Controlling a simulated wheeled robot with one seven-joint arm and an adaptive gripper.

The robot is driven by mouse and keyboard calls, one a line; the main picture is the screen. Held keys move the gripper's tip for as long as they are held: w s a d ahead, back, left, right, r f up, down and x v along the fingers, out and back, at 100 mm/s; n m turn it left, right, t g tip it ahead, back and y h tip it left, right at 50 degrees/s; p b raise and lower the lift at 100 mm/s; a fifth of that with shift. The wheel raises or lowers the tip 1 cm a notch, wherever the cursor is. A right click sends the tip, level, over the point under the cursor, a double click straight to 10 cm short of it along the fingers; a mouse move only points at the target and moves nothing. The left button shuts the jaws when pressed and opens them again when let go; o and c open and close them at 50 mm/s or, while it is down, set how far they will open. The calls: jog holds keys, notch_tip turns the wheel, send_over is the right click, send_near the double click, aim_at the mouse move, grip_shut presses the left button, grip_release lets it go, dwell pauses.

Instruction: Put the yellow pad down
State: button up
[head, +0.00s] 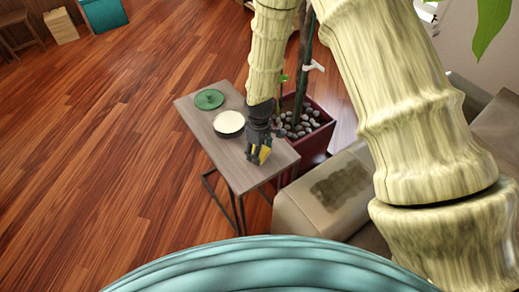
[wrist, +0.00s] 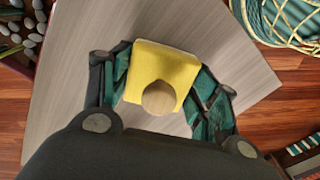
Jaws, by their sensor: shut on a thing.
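The yellow pad (wrist: 163,60) is a flat, squarish piece with a round wooden knob (wrist: 158,98), seen between my fingers in the wrist view. My gripper (wrist: 162,88) is shut on it, with dark green-padded fingers at its left and right sides. In the head view my gripper (head: 260,150) is over the near right end of a small grey wood-topped table (head: 218,148), and a bit of the yellow pad (head: 265,154) shows at the fingertips. I cannot tell whether the pad touches the tabletop.
On the table, a cream round dish with a dark rim (head: 230,122) is left of my gripper, and a green round lid-like piece (head: 209,99) is farther back. A dark red planter with stones (head: 308,130) and a beige sofa (head: 325,190) flank the table's right side.

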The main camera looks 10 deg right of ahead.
jog(key=shift+f, duration=0.1)
jog(key=o, duration=1.1)
notch_tip(320, 180, up, 12)
jog(key=shift+r+b, duration=0.2)
jog(key=shift+b, duration=0.35)
